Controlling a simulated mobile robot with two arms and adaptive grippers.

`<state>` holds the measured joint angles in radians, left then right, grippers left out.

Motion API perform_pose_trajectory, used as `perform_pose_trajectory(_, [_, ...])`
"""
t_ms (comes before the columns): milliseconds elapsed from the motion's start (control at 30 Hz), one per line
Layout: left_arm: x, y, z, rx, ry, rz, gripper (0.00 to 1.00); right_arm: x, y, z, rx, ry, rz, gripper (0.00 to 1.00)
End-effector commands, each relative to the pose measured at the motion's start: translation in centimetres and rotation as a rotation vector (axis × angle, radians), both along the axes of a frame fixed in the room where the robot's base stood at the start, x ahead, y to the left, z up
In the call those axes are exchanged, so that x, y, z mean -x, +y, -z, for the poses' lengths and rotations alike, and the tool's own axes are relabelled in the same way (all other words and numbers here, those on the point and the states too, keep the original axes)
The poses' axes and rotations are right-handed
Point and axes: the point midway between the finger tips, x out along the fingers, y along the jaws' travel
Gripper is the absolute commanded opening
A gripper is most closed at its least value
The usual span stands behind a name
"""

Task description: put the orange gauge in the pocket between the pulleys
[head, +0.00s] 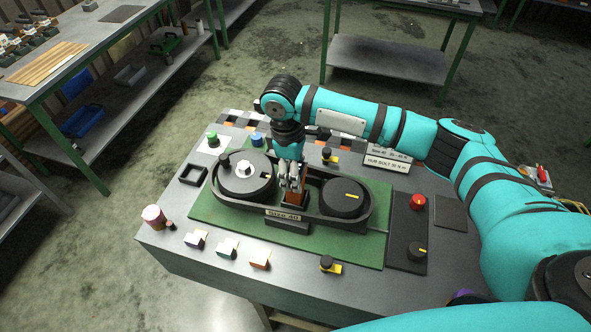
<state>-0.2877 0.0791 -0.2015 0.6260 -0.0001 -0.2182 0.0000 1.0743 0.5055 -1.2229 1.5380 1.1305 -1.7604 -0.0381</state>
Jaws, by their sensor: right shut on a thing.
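Two dark round pulleys, a left one (246,177) with a crank knob and a right one (343,198) with a yellow mark, sit inside a black belt loop on a green mat (208,210). My right gripper (293,189) points down between the pulleys, its fingers shut on the orange gauge (296,199). The gauge's brownish-orange face shows below the fingers, behind the label plate (284,216). Its lower end and the pocket are hidden, so I cannot tell whether it is seated. My left gripper is not in view.
A black panel with a red knob (417,202) lies right of the mat. Several small blocks (228,247) line the table's front. An empty square black frame (193,174) and a pink cylinder (154,217) are at left. A sign (388,160) stands behind.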

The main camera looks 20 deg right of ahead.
Motion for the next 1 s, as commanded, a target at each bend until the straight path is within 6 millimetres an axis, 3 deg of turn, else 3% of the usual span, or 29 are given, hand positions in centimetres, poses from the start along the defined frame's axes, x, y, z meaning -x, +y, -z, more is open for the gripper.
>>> perform_pose_trajectory(100, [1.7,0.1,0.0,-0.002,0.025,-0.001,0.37,-0.1,0.1,0.0,-0.002,-0.001,0.0,0.0])
perform_pose_trajectory(133, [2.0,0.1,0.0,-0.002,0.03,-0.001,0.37,0.0,0.0,0.2,-0.001,0.0,0.0,0.57])
perform_pose_trajectory(300, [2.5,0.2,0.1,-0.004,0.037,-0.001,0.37,0.0,0.0,0.2,-0.001,-0.001,0.0,0.8])
perform_pose_trajectory(667, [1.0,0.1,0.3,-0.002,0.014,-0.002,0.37,-0.1,0.1,-0.3,0.0,-0.001,0.0,0.8])
perform_pose_trajectory(767, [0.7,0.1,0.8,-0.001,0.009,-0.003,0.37,-0.2,0.2,-1.4,-0.003,-0.002,0.0,0.8])
perform_pose_trajectory(1000, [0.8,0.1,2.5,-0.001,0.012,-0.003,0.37,-0.6,0.8,-6.4,-0.004,-0.005,-0.001,0.8])
